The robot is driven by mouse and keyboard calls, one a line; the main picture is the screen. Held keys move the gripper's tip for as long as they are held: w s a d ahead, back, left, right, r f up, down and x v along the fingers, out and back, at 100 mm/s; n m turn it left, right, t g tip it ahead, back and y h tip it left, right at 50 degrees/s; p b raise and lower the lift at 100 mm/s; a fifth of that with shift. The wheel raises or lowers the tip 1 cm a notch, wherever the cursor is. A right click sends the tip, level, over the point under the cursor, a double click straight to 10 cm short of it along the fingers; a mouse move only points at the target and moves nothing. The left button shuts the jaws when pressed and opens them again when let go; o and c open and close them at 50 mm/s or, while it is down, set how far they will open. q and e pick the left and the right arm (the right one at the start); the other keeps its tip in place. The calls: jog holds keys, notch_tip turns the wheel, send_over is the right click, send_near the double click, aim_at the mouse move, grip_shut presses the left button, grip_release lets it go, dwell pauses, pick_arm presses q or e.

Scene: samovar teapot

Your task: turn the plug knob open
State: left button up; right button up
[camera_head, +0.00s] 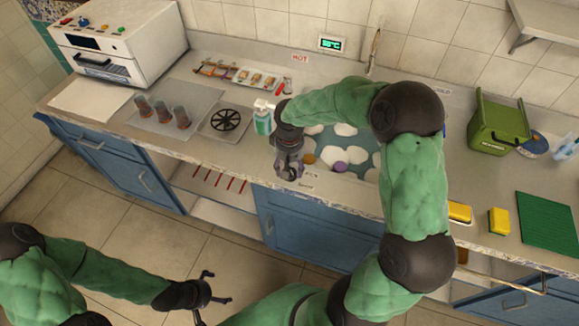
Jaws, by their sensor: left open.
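The plug knob cannot be made out; small printed labels (308,179) show on the front rim of the sink (362,162). My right gripper (288,171) points down at the counter's front edge, just left of these labels, and covers what lies under it. Its fingers look close together, but whether they are open, shut or on something is unclear. My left gripper (215,297) is low at the bottom, in front of the cabinets and over the floor. Its fingers are spread and empty.
White foam and small orange (309,158) and purple (340,167) round things show in the sink. A soap bottle (263,118) stands close left of my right gripper. A green bin (497,122), yellow sponges (499,221) and a green mat (547,222) are at right.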

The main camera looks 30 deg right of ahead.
jog(key=c, duration=1.1)
